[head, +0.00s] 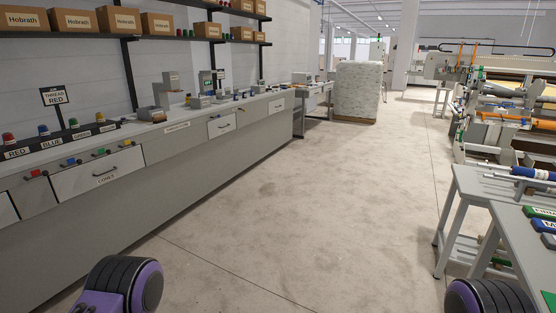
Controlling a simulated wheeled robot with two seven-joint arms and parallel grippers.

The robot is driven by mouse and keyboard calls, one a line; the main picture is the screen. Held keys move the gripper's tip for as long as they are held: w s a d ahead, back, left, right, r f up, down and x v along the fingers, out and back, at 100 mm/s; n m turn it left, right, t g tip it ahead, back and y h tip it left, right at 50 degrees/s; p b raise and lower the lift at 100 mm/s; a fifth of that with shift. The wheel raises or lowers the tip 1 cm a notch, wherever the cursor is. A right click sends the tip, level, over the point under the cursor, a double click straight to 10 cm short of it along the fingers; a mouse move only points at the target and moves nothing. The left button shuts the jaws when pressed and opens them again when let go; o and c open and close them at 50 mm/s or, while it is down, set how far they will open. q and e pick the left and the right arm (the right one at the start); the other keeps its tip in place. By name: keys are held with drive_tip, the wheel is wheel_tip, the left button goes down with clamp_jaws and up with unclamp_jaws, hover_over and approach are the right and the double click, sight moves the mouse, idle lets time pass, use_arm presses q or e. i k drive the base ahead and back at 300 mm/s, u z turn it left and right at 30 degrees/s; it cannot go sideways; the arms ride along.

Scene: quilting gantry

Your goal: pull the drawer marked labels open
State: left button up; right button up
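A long grey counter (165,160) runs along the left wall and has several white-fronted drawers. Part of another drawer front (7,209) shows at the left edge. I cannot tell which drawer is marked labels. Neither of my grippers is in view; only rounded black and purple parts of mine show at the bottom.
Colour-marked thread stations (60,140) and small machines (170,90) stand on the counter. Boxes (70,21) sit on shelves above. The concrete floor (300,200) is clear in the middle. A wrapped pallet (358,90) stands far ahead; grey tables (480,190) and a quilting machine (505,100) stand right.

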sight(215, 127)
drive_tip(key=u, duration=0.35)
drive_tip(key=i, duration=5.75)
drive_tip(key=z, duration=0.35)
